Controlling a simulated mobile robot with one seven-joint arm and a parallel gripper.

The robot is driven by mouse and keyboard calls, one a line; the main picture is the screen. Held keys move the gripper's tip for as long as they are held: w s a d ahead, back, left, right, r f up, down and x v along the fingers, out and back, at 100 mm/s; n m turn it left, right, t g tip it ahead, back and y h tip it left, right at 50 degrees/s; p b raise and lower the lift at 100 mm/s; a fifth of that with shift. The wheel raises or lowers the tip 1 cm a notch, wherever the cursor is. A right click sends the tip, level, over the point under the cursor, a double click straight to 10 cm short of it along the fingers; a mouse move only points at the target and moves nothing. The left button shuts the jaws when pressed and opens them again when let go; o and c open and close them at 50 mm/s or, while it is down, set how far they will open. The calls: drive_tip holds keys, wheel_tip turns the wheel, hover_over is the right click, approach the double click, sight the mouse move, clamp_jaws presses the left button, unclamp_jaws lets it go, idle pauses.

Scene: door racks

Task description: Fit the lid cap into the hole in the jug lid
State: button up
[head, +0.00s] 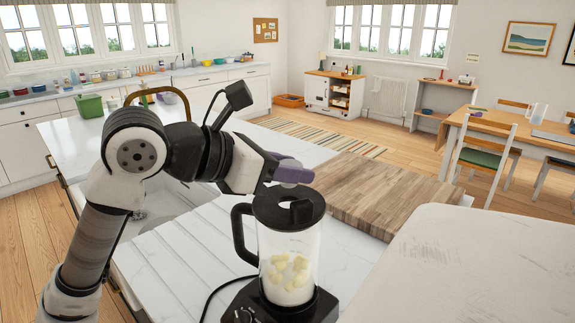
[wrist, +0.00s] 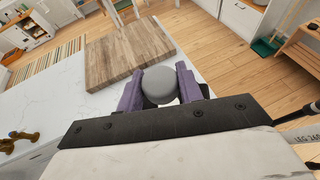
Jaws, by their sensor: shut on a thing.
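The blender jug (head: 289,250) stands upright on its black base and holds pale yellow chunks in a white filling. Its black jug lid (head: 270,212) is on top, with a dark hole (head: 300,207) in it. My gripper (head: 293,170) is above the lid, with purple fingers. In the wrist view my gripper (wrist: 158,88) is shut on the round grey lid cap (wrist: 158,84), one finger on each side. The cap also shows in the head view (head: 294,175), apart from the lid and above it. The jug is not visible in the wrist view.
A wooden board (head: 365,190) lies on the white counter (head: 170,260) behind and right of the jug. A sink (head: 165,203) with a brass tap and a green tub (head: 89,106) are on the left. A pale worn surface (head: 470,265) fills the front right.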

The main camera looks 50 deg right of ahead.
sight(288, 196)
drive_tip(key=shift+f+b, duration=0.6)
drive_tip(key=shift+f, duration=0.45)
drive_tip(key=shift+b, duration=0.6)
idle(1.1)
drive_tip(key=shift+f+b, duration=1.15)
drive_tip(key=shift+f, duration=0.05)
drive_tip(key=o, duration=1.1)
drive_tip(key=shift+f, duration=0.1)
drive_tip(key=b+v, duration=0.2)
drive_tip(key=v, duration=1.2)
drive_tip(key=shift+r+b, duration=0.25)
drive_tip(key=shift+b, duration=0.15)
